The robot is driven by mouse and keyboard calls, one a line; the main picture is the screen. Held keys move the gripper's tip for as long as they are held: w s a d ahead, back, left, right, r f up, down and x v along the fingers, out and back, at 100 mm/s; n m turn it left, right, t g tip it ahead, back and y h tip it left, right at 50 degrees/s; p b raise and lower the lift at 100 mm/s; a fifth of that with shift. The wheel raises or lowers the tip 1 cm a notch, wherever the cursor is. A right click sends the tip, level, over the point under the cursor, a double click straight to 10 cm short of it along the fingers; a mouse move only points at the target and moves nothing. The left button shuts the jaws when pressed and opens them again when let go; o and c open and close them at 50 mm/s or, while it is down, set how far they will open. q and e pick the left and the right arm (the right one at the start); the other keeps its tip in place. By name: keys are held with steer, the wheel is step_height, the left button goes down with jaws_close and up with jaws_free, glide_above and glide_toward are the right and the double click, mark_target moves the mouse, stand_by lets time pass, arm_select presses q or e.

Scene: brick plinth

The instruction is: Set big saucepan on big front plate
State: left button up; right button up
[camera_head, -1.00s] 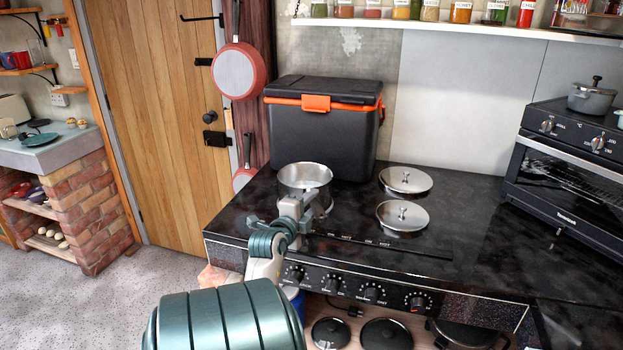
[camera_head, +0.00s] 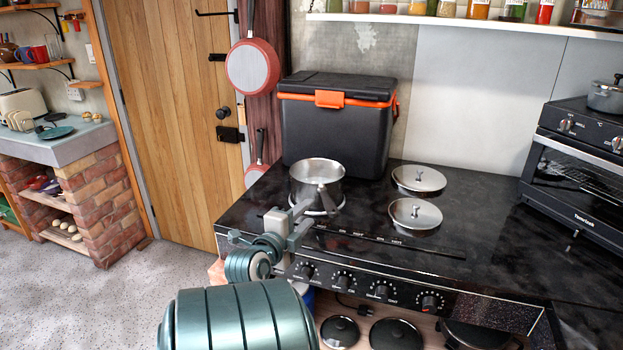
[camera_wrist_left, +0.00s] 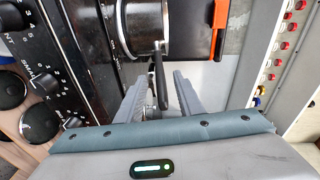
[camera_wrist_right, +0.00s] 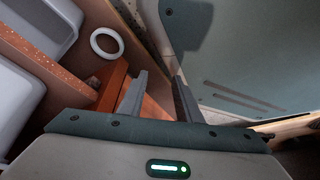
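The steel saucepan (camera_head: 317,178) stands upright at the left of the black cooktop. A pale round rim shows under it in the head view; I cannot tell which plate this is. My left gripper (camera_head: 303,220) is in front of the pan. In the left wrist view the pan (camera_wrist_left: 145,28) is ahead, and its dark handle (camera_wrist_left: 158,80) reaches between the two spread fingers of the left gripper (camera_wrist_left: 160,95), apparently without being clamped. My right gripper (camera_wrist_right: 158,98) is open and empty, away from the cooktop, and is not seen in the head view.
Control knobs (camera_head: 382,290) line the cooker front. A small oven (camera_head: 580,175) is at the right. The cooktop's right part is clear.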

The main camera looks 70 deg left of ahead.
steer(key=shift+w+a, duration=0.1)
steer(key=shift+w, duration=0.4)
stand_by(0.6)
steer(key=shift+s, duration=0.15)
steer(key=shift+s, duration=0.5)
steer(key=shift+w, duration=0.25)
